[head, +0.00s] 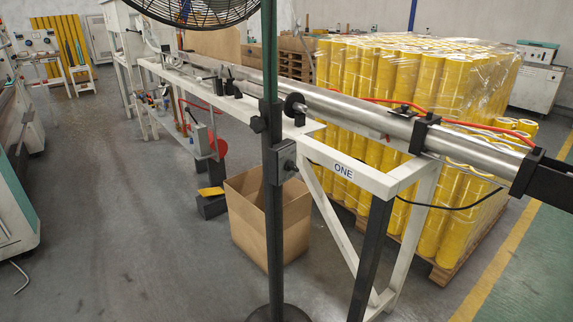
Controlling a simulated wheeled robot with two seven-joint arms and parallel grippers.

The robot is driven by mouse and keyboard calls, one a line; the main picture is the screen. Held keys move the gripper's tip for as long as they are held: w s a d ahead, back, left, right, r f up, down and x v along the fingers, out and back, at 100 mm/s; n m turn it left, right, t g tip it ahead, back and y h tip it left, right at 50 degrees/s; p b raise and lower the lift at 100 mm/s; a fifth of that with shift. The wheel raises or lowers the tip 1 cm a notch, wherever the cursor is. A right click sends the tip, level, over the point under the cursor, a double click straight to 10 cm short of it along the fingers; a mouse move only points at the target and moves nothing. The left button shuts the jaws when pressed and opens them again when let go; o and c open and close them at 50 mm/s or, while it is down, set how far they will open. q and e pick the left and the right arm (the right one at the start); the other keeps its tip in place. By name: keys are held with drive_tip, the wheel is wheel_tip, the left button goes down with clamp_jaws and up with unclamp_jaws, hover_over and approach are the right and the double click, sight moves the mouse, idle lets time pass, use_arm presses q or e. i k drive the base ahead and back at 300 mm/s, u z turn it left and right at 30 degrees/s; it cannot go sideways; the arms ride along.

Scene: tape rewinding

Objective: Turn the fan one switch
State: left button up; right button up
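A black wire fan guard (200,10) shows at the top edge, and most of the fan is cut off by the picture. A dark upright stand (274,215) runs down beside it to a round base at the bottom. A small dark box (282,161) with a knob on its right side sits on the stand; I cannot tell whether it is the switch or its setting. A label reading ONE (343,170) is on the white machine frame (375,182), right of the stand. Neither of my grippers shows.
A long metal tube (340,108) runs along the white frame. An open cardboard box (247,218) stands on the floor behind the stand. Wrapped yellow rolls (400,75) fill a pallet at the right. Grey floor at the left (120,200) is clear.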

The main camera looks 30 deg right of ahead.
sight(289, 166)
drive_tip(key=u, duration=0.05)
drive_tip(key=k, duration=0.5)
drive_tip(key=z, duration=0.8)
drive_tip(key=i, duration=1.1)
drive_tip(key=u, duration=0.25)
